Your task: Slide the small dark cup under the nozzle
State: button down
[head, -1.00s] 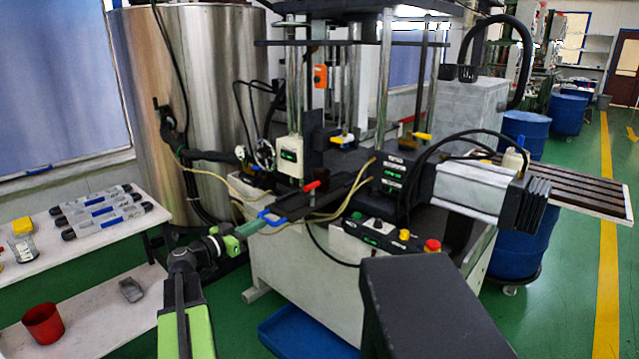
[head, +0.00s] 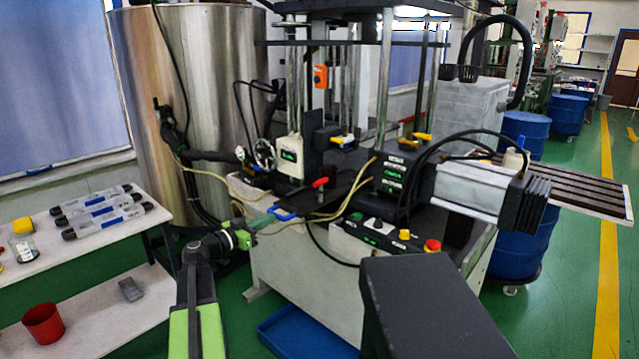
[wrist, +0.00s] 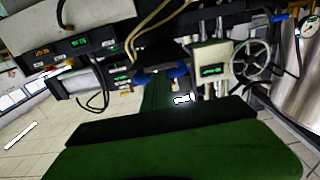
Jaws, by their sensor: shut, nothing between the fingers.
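A dark slide (head: 345,184) with a blue handle (head: 284,214) at its front end and a red knob (head: 320,183) sits at the front of the machine. My gripper (head: 266,218) is shut and empty, its tip at or very near the blue handle. In the wrist view my shut green gripper (wrist: 157,82) points at the machine, with blue parts (wrist: 177,72) beside its tip. I cannot make out a small dark cup for certain. I cannot tell which part is the nozzle.
A control box with a red button (head: 432,245) is right of my arm. A steel tank (head: 195,110) stands behind. A white shelf (head: 105,325) at left holds a red cup (head: 42,324). A blue tray (head: 310,335) lies on the floor. The aisle at right is clear.

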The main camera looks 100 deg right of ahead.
jog(key=x, duration=0.6)
jog(key=shift+s+d, duration=0.2)
jog(key=shift+x, duration=0.95)
dwell(0.9)
jog(key=shift+w+a, duration=0.1)
jog(key=shift+a, duration=0.05)
send_near(287, 210)
jog(key=x, duration=0.3)
jog(key=shift+f, duration=0.15)
jog(key=shift+w, duration=0.15)
